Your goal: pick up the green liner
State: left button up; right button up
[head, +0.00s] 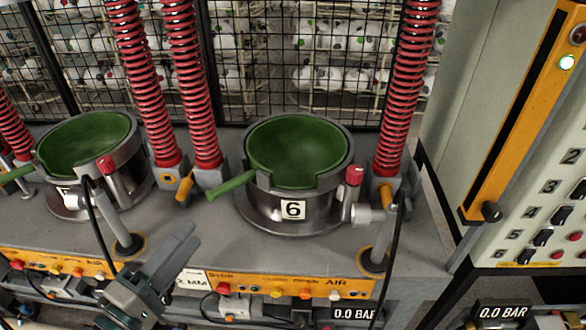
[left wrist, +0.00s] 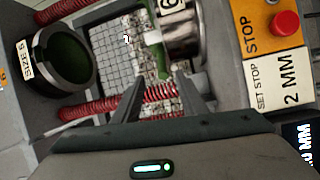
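Two green liners show in the head view. One green liner (head: 298,150) lines the metal pot marked 6 (head: 292,211) in the middle, its green handle (head: 232,185) sticking out to the left. The other green liner (head: 88,142) lines the left pot (head: 118,183). My left gripper (head: 186,242) is below and left of the marked pot, over the front of the bench, apart from both liners. In the left wrist view its two fingers (left wrist: 163,82) are spread with nothing between them. That view shows a green-lined pot (left wrist: 66,58) at upper left. I see no right gripper.
Red coil springs (head: 184,85) stand between the pots, and another (head: 404,80) stands right of the marked pot. A mesh fence (head: 290,60) is behind. An orange button strip (head: 270,285) runs along the bench front. A control cabinet (head: 530,150) stands at right.

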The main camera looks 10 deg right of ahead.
aim_at(225, 193)
pick_arm(q)
jog(key=p+x, duration=0.3)
jog(key=x, duration=0.6)
jog(key=shift+w+d+r, duration=0.15)
jog(key=shift+w+d, duration=0.05)
jog(key=shift+w, duration=0.15)
jog(key=shift+w+d, duration=0.4)
jog(key=shift+w, duration=0.05)
jog(key=shift+w+d+p, duration=0.2)
jog(key=shift+w+p, duration=0.1)
jog(key=shift+p, duration=0.1)
jog(key=p+x, duration=0.1)
jog(key=x, duration=0.2)
jog(key=shift+w+d+p, duration=0.15)
jog(key=shift+w+p, duration=0.2)
jog(key=shift+w, duration=0.05)
jog(key=shift+w+d, duration=0.2)
jog(key=shift+w, duration=0.1)
grip_shut()
